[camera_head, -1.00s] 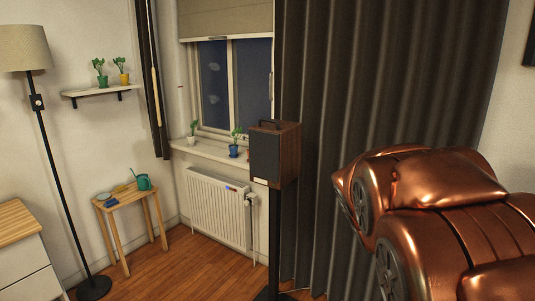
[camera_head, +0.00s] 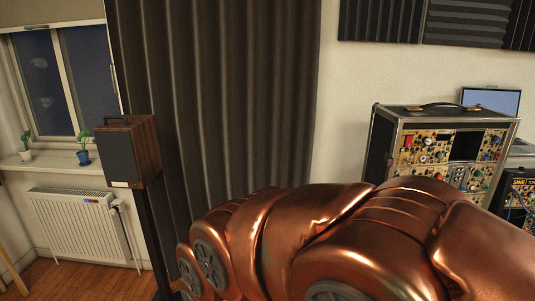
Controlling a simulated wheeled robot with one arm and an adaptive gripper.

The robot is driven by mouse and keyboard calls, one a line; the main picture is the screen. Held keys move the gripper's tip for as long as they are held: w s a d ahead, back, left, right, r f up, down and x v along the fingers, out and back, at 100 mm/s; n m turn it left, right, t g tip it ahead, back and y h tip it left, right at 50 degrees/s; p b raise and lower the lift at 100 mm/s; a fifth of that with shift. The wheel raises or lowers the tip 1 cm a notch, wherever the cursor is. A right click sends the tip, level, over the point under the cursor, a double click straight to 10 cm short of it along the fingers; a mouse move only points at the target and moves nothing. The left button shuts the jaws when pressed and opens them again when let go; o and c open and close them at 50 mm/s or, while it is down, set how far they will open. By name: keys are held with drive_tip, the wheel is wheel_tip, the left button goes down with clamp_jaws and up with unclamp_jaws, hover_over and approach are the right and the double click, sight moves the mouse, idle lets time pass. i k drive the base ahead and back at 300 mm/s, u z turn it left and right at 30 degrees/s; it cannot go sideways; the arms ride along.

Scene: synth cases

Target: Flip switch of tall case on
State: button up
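A tall synth case (camera_head: 380,150) with a dark side, metal edges and a handle on top stands at the right. Its front holds tan modules with knobs and a red part. My copper arm covers its lower part, and I cannot make out its switch. A lower case (camera_head: 516,196) with modules and cables stands at the far right, cut off by the picture edge. My gripper is not in view; only my arm's links show across the bottom.
A speaker (camera_head: 130,152) on a black stand is at the left, before a dark curtain (camera_head: 215,100). A window, sill plants and a radiator (camera_head: 78,226) are further left. A screen (camera_head: 491,100) shows behind the tall case. Foam panels (camera_head: 465,25) hang above.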

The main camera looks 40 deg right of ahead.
sight(409, 140)
drive_tip(key=z, duration=2.55)
